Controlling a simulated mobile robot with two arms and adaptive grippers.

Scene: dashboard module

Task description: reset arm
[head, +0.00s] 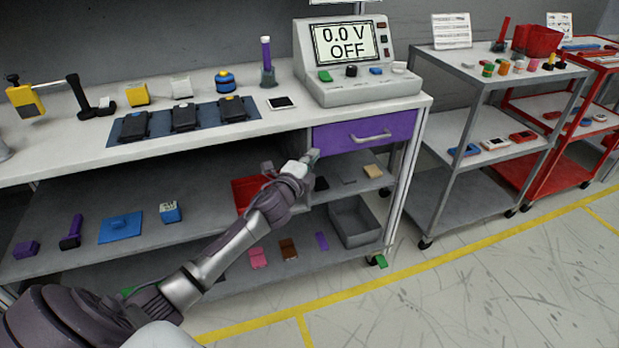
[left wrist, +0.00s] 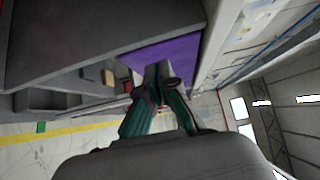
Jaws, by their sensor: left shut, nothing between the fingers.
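My left arm reaches from the lower left of the head view toward the workbench. My left gripper (head: 311,157) is in front of the bench, close to the left end of the purple drawer (head: 365,133). The drawer looks closed and has a grey handle (head: 370,137). In the left wrist view the gripper's fingers (left wrist: 158,92) are together with nothing between them, and the purple drawer front (left wrist: 165,52) is just beyond them. I cannot tell whether the fingertips touch it. My right gripper is in neither view.
The workbench top (head: 290,120) holds a power unit (head: 352,60) reading "0.0 V OFF" and several dark modules. Shelves below hold a red bin (head: 246,190) and a grey bin (head: 354,222). A grey cart (head: 478,75) and a red cart (head: 575,170) stand right.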

